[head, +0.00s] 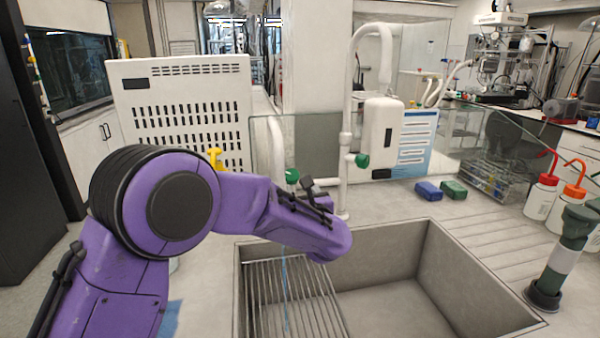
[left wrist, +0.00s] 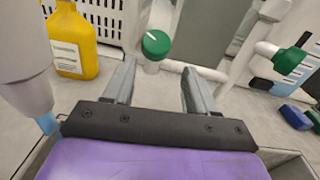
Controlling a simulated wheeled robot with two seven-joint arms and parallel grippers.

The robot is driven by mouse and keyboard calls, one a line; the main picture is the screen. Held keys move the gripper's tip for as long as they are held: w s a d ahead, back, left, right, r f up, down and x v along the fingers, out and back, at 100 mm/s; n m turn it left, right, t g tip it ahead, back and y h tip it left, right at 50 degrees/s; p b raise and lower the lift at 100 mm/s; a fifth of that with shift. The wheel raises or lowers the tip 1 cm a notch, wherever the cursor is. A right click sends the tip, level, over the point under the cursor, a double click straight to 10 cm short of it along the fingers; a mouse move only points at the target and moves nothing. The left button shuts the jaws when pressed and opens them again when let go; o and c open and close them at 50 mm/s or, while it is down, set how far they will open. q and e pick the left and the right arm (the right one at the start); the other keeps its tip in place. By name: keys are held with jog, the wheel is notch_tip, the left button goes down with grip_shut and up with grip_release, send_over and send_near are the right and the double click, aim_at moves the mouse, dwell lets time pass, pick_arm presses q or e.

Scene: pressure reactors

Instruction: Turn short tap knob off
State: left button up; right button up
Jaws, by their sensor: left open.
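The short tap (head: 276,145) is a white curved pipe behind the sink, partly hidden by my left arm. Its green round knob (head: 292,175) also shows in the left wrist view (left wrist: 156,44), with a white line on its face. A thin blue stream (head: 284,285) falls into the sink. My left gripper (left wrist: 158,70) is open and empty. The knob appears just beyond its fingertips, in line with the gap between them, with no contact visible. In the head view the gripper (head: 307,190) is partly hidden by its own wrist. My right gripper is not in view.
A taller white tap (head: 346,115) with a green knob (head: 362,160) stands to the right. A yellow bottle (left wrist: 73,40) stands left of the knob. A glass panel is behind. The sink (head: 385,285) lies below; blue and green blocks (head: 440,190) lie right.

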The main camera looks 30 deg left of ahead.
aim_at(293, 179)
pick_arm(q)
jog(key=w+a, duration=0.1)
jog(key=a+r+p, duration=0.1)
jog(key=shift+w+a, duration=0.35)
jog(key=x, duration=0.2)
jog(key=p+x, duration=0.1)
jog(key=x, duration=0.2)
jog(key=shift+w+f, duration=0.35)
jog(key=shift+w, duration=0.05)
jog(key=shift+s+r, duration=0.1)
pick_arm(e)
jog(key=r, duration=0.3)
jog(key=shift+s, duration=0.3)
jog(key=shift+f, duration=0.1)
pick_arm(q)
jog(key=c, duration=0.7)
jog(key=shift+a, duration=0.1)
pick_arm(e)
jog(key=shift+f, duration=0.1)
